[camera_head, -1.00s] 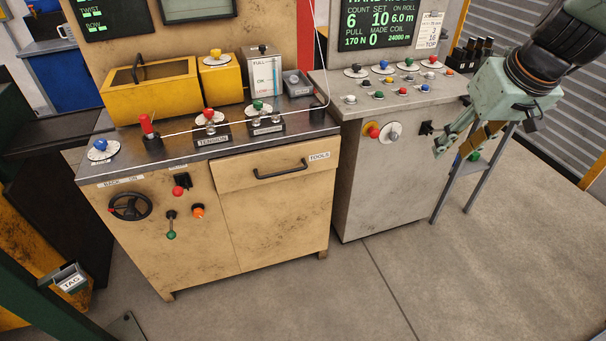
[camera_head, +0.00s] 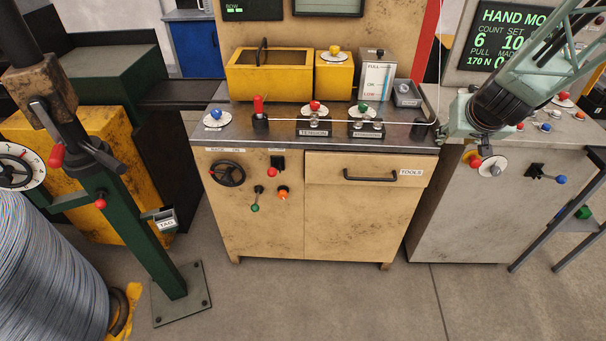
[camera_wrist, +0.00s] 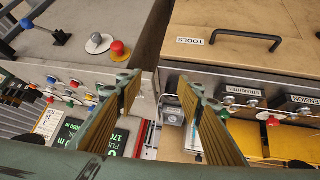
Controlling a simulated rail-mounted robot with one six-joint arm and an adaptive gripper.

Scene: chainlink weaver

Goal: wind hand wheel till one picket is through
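The hand wheel (camera_head: 227,173) is a black spoked wheel with a small red knob. It sits on the front of the tan cabinet, at upper left, and is out of the wrist view. My gripper (camera_head: 443,133) is to its right, near the gap between the tan and grey cabinets, well apart from the wheel. In the wrist view my gripper (camera_wrist: 158,85) has its two fingers spread with nothing between them. The display (camera_head: 510,40) reads HAND MO, partly hidden by my arm, with count 6. No picket can be made out.
Beside the wheel are a black switch (camera_head: 277,162), a green-tipped lever (camera_head: 256,198) and an orange knob (camera_head: 283,192). The tools drawer handle (camera_head: 370,177) sticks out. A green post (camera_head: 140,235) and wire coil (camera_head: 45,270) stand at left. Floor before the cabinet is clear.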

